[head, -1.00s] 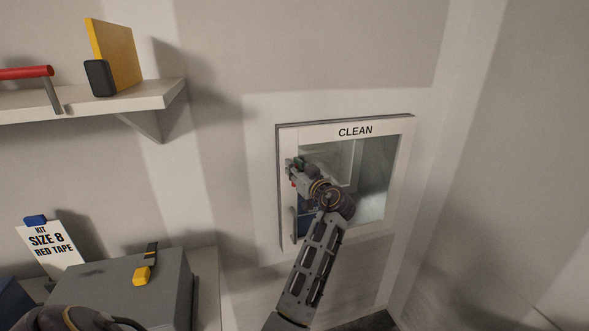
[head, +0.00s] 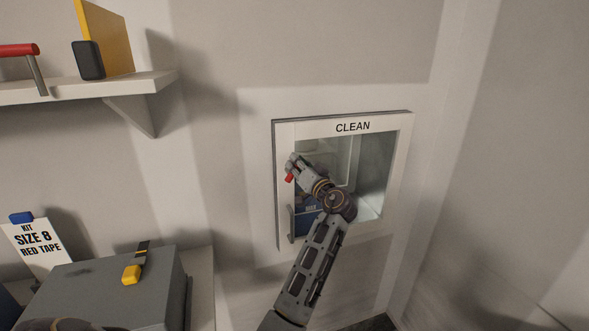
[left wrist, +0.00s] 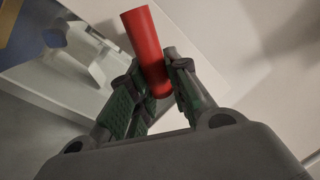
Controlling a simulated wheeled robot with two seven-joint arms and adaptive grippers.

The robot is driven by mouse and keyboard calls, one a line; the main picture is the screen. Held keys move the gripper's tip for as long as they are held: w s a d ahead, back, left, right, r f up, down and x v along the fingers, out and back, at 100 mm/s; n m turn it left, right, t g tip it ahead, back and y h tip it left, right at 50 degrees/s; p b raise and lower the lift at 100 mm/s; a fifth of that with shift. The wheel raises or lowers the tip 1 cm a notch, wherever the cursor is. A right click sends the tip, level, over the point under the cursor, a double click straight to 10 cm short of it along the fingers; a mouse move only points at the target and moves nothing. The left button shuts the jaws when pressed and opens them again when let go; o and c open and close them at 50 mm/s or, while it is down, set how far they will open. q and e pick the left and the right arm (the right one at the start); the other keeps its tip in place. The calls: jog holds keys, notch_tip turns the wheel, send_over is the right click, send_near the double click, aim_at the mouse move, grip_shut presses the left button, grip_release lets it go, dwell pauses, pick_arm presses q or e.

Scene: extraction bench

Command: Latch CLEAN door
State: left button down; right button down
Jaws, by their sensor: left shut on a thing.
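My left gripper (head: 292,166) is shut on this red handle. In the left wrist view the red handle (left wrist: 148,45) stands between the fingers of my left gripper (left wrist: 155,75). The latch's seat is hidden behind the fingers.
A grey vertical pull bar (head: 292,224) is on the door's lower left. A blue item (head: 308,222) shows behind the glass. A grey case (head: 110,290) with a yellow-tipped strap (head: 132,274) stands at lower left, below a wall shelf (head: 110,93). Wall right of the door is clear.

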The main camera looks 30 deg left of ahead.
pick_arm(q)
jog(key=m, duration=0.2)
jog(key=m+t, duration=0.1)
jog(key=shift+w+d+f+m+b, duration=0.35)
jog(key=shift+f+m, duration=0.05)
jog(key=f+m, duration=0.1)
jog(key=m, duration=0.2)
jog(key=m+t+p, duration=0.1)
jog(key=m, duration=0.2)
jog(key=f+m+t+h+p, duration=0.1)
jog(key=m, duration=0.3)
jog(key=shift+w+d+f, duration=0.3)
jog(key=shift+w+d, duration=0.05)
jog(key=shift+w, duration=0.05)
jog(key=c, duration=1.3)
grip_release()
